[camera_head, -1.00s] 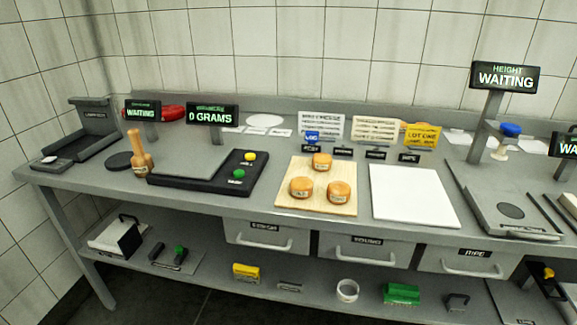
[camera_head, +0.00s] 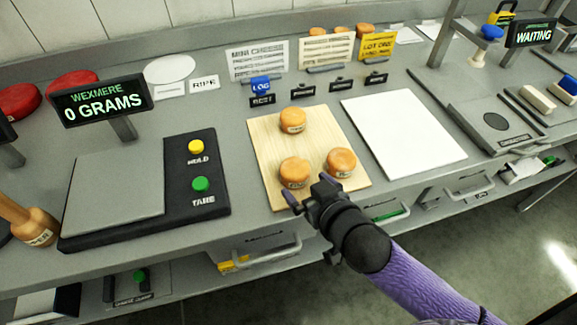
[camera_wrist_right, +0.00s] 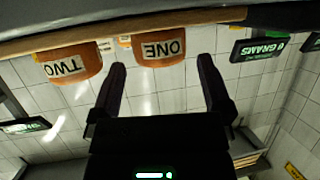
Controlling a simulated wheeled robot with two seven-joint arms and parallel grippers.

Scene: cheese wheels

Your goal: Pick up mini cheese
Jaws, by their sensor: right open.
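Three small orange mini cheese wheels stand on a light wooden board (camera_head: 263,141) in the head view: a back one (camera_head: 293,120), a front-left one (camera_head: 294,172) and a front-right one (camera_head: 340,161). My right gripper (camera_head: 309,191) is open and empty at the board's front edge, close to the front-left cheese. The wrist view is upside down. It shows a cheese labelled ONE (camera_wrist_right: 160,49) ahead, between the lines of the open fingers (camera_wrist_right: 163,70), and one labelled TWO (camera_wrist_right: 72,66) to the left. The third is mostly hidden there. My left gripper is out of view.
A scale (camera_head: 115,195) reading 0 GRAMS, with HOLD and TARE buttons, lies left of the board. A white sheet or slab (camera_head: 403,130) lies right of it. Small signs (camera_head: 311,91) stand behind. Drawer handles (camera_head: 268,250) stick out below the counter edge.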

